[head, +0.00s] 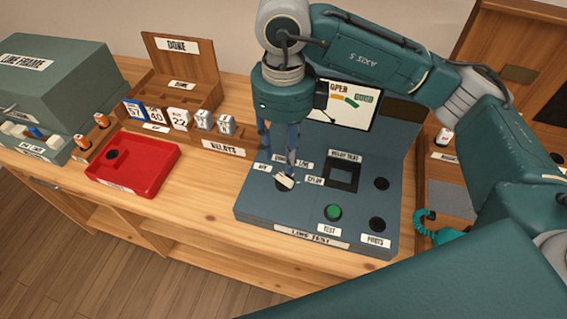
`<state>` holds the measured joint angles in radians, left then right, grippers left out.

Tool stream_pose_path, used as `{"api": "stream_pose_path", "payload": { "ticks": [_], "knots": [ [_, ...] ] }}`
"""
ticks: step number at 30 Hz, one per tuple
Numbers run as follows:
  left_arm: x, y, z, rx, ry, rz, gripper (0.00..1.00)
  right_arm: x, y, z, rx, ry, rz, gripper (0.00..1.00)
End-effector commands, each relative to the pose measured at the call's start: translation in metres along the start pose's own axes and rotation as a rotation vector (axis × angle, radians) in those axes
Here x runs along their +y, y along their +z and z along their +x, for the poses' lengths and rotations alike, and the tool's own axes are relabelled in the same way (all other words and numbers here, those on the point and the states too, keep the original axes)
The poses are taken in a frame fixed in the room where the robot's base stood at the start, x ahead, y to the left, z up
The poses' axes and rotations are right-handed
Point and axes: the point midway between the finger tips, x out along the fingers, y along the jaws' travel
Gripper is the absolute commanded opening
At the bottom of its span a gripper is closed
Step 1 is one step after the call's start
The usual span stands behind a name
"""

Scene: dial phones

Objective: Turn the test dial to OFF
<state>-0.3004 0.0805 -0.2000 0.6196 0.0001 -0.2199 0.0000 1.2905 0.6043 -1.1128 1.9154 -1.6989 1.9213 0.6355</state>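The test dial (285,183) is a dark round knob with a pale pointer, on the left of the sloped grey-blue line test panel (262,220). Small white labels stand around it; the OFF label (262,168) seems to be the one at its upper left, though the print is too small to be sure. My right gripper (289,168) points down right above the dial, with its fingertips at or very near the pointer. The gap between the fingers is too small and partly hidden to judge. My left gripper is not in view.
The panel also holds a green test button (333,212), a square relay socket (341,176) and a meter (347,102) at the back. Left of it are a row of relays (179,119), a red tray (130,165) and a grey line frame box (58,75). Bench wood in front is clear.

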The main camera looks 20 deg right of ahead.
Motion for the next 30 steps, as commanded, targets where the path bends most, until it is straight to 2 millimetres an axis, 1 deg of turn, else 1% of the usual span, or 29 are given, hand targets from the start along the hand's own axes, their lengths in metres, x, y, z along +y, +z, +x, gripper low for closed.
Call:
{"api": "stream_pose_path", "payload": {
  "ticks": [1,3,7,23,26,30],
  "knots": [
    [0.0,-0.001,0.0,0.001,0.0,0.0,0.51,0.0,0.001,-0.009,-0.003,-0.002,0.0,0.39],
    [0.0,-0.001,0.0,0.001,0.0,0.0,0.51,0.0,0.001,-0.017,-0.003,-0.001,0.0,0.39],
    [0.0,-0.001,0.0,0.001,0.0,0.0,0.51,0.0,0.0,-0.026,0.001,-0.001,-0.001,0.39],
    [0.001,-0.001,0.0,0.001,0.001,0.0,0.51,0.0,0.0,-0.028,0.0,0.0,0.0,0.39],
    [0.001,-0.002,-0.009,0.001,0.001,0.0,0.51,0.0,0.0,-0.036,0.0,0.0,0.0,0.39],
    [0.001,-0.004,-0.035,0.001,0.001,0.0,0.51,0.0,0.0,-0.062,0.0,0.0,0.0,0.39]
  ]
}}
